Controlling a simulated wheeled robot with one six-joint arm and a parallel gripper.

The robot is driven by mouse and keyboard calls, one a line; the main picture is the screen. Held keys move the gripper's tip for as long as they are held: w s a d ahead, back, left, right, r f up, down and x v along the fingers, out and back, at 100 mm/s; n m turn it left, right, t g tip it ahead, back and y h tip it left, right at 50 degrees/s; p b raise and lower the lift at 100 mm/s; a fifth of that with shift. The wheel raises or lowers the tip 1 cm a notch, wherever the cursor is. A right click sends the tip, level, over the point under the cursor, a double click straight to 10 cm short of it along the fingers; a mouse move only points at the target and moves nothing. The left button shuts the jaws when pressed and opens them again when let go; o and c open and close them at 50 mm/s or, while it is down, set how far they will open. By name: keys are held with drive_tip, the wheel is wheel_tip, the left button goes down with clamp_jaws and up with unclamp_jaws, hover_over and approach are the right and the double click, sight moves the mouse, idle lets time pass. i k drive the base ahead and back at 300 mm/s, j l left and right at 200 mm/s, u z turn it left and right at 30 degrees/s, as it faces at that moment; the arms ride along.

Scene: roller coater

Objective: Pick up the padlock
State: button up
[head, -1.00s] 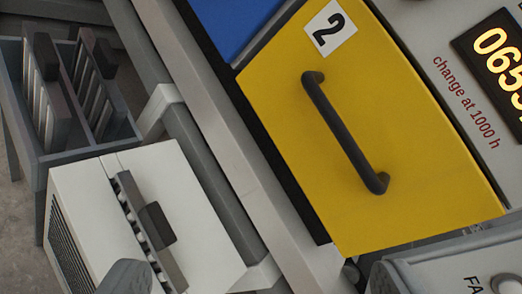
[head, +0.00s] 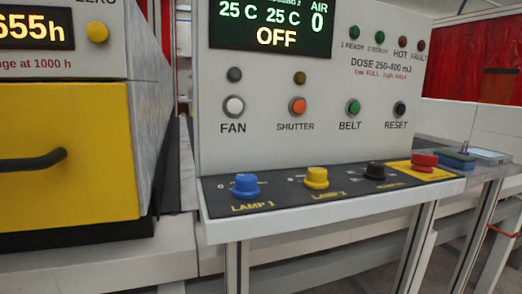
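I cannot make out a padlock in this view. A red switch or knob (head: 424,160) sits on a yellow plate (head: 408,172) at the right end of the sloping control panel. Whether anything hangs on it is too small to tell. My gripper is not in view.
The control console (head: 300,85) has lamp knobs and push buttons. A yellow drawer front (head: 60,185) with a dark handle (head: 30,161) stands at the left. A blue-and-green block (head: 456,160) and a flat pale item (head: 490,155) lie right of the console.

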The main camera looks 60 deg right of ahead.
sight(462, 152)
drive_tip(key=z, duration=2.7)
